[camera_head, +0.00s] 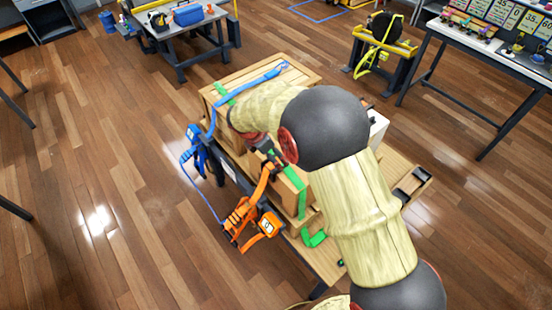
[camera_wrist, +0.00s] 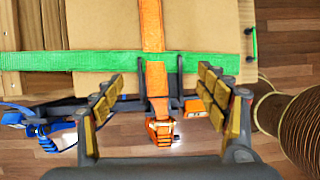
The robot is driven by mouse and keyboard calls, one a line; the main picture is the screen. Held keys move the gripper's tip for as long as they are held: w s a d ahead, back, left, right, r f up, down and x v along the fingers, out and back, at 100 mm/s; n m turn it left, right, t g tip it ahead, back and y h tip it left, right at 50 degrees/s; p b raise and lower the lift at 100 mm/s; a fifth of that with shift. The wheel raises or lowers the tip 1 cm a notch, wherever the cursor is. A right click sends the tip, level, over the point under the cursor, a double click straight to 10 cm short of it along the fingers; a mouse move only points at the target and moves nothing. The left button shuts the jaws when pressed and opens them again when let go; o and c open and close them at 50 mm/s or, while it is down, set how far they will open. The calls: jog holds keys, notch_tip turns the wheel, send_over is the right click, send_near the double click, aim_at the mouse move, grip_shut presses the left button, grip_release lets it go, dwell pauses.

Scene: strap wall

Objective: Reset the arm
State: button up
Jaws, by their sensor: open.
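My gripper (camera_wrist: 160,76) is open in the wrist view, with its padded fingers spread to either side of an orange strap (camera_wrist: 152,27). The strap hangs over a cardboard box face (camera_wrist: 105,27) and ends in an orange ratchet buckle (camera_wrist: 160,130); the fingers do not close on it. In the head view my arm (camera_head: 370,215) is bent over the stacked boxes (camera_head: 225,100) and hides much of them. My gripper is mostly hidden there. The orange buckle (camera_head: 262,225) hangs at the stack's front side.
A green strap (camera_wrist: 40,61) crosses the box, and a blue strap (camera_head: 245,88) with a blue buckle (camera_head: 197,150) hangs at the left. A workbench (camera_head: 185,40), a black reel stand (camera_head: 383,50) and a card table (camera_head: 490,45) stand behind.

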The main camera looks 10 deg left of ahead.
jog(key=v, duration=0.8)
jog(key=s+d+m+g, duration=0.2)
jog(key=s+d+m, duration=0.3)
jog(key=s+m, duration=0.45)
jog(key=s+d+r+m+t+y+b, duration=0.1)
jog(key=s+d+r+m, duration=0.4)
jog(key=d, duration=0.4)
jog(key=s+d+r+m+t+y+b, duration=0.1)
jog(key=s+d+r+m+t+b, duration=0.1)
jog(key=s+d+r+m, duration=0.3)
jog(key=s+d+r+m+t+y+b, duration=0.1)
jog(key=s+d+r+m, duration=0.4)
jog(key=d, duration=0.8)
jog(key=s+m, duration=0.2)
jog(key=s, duration=0.1)
jog(key=shift+s+r+m+b, duration=0.3)
jog(key=shift+s+r+m, duration=0.05)
jog(key=shift+r, duration=0.05)
